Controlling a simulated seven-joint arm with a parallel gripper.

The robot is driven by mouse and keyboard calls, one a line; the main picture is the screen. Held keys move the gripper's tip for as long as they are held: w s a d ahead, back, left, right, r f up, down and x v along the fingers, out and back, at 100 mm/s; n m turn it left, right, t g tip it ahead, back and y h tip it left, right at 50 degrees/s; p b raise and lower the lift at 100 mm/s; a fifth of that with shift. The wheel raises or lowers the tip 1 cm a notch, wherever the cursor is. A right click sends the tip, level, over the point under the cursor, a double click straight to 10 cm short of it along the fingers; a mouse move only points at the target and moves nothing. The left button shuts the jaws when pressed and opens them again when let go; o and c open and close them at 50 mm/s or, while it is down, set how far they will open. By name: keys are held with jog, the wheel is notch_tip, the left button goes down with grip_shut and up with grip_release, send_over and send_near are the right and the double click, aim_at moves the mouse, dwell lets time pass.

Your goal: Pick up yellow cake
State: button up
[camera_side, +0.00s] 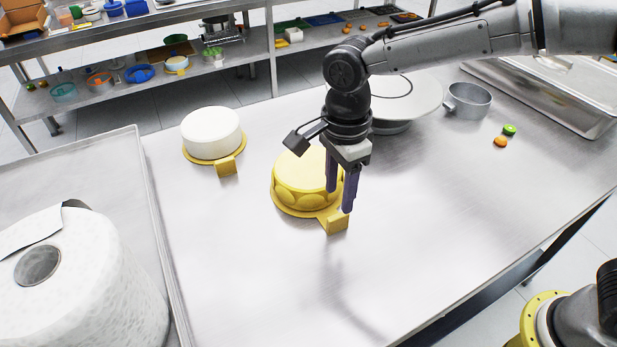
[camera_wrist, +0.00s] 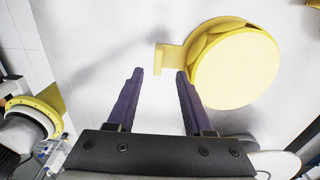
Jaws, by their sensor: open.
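The yellow cake (camera_side: 304,178) sits on a round gold board with an upright tab (camera_side: 337,221) on the steel table, in the middle of the side view. In the wrist view the cake (camera_wrist: 236,72) is at the upper right, and its tab (camera_wrist: 168,57) sticks out to the left. My gripper (camera_side: 338,198) points down just in front of the cake's right side, close to the tab. In the wrist view my gripper (camera_wrist: 160,74) has its two purple fingers apart with nothing between them. The tab lies just beyond the fingertips, apart from them.
A white cake (camera_side: 211,133) on a gold board stands to the left. A paper roll (camera_side: 85,275) sits on a tray at the lower left. A round white stand (camera_side: 410,103), a metal pan (camera_side: 468,101) and small green and orange pieces are behind. The front table is clear.

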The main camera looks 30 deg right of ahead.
aim_at(338, 215)
jog(key=shift+s+f, duration=0.15)
jog(key=shift+f, duration=3.35)
grip_shut()
jog(key=shift+r, duration=0.2)
